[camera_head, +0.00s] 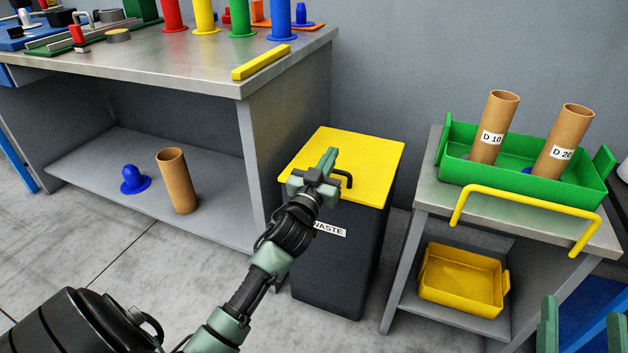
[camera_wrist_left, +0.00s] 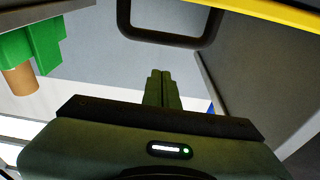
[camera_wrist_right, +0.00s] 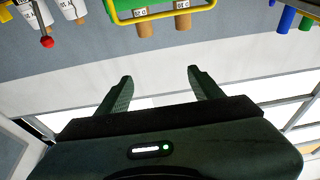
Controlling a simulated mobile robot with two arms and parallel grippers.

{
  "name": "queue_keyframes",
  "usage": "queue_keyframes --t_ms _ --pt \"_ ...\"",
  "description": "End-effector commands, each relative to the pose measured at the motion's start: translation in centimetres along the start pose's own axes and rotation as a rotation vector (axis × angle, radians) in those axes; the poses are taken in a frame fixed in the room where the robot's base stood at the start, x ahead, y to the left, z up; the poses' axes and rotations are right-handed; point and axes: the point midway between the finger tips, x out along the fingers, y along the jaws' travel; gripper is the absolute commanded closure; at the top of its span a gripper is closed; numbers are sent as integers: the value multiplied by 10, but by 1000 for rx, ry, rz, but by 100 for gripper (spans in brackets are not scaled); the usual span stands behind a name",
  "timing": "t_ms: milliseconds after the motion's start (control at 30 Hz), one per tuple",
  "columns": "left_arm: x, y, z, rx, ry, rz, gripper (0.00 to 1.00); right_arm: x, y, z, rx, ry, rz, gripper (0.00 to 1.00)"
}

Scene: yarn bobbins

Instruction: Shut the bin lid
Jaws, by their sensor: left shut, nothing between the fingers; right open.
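The waste bin (camera_head: 335,265) is a dark grey box with a white label, standing between the workbench and the small cart. Its yellow lid (camera_head: 370,152) lies over the top and looks flat; I cannot tell whether a small gap stays under its edge. A black handle (camera_head: 347,178) is on the lid, and a dark loop like it (camera_wrist_left: 168,38) shows in the left wrist view beside a yellow edge. My left gripper (camera_head: 328,160) is shut and empty, over the lid beside the handle; contact is unclear. My right gripper (camera_head: 582,322) is open and empty, low at the right.
A cart (camera_head: 425,190) at right carries a green tray (camera_head: 460,175) with two cardboard tubes, and has a yellow handle (camera_head: 530,199). A yellow tray (camera_head: 460,290) sits below. The workbench (camera_head: 150,70) stands at left, with a cardboard tube (camera_head: 177,182) on its lower shelf.

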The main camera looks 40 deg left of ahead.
Motion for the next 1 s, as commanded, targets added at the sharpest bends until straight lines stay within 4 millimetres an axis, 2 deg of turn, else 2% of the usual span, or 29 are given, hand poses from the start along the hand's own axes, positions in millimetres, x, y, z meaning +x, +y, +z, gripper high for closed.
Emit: queue_keyframes --t_ms 33,200,400,600,833,933,1000 --pt "-3 0 -4 -1 -2 0 100 0 2 9 -2 -63 4 34" --pt "-48 0 -4 -3 -2 -1 100 -8 6 43 -7 -245 13 34" --pt "-84 0 -5 -1 -1 -1 100 -20 10 68 -9 -384 21 34" --pt "-98 0 -6 -1 2 0 100 -26 11 78 -10 -439 25 34" --pt "-101 3 -6 0 -1 6 100 -26 11 80 -10 -444 25 34" --pt "-112 23 -6 0 -31 40 100 -26 11 80 -10 -443 24 34" --pt "-125 46 -6 -2 -68 81 100 -26 11 79 -10 -443 24 34"
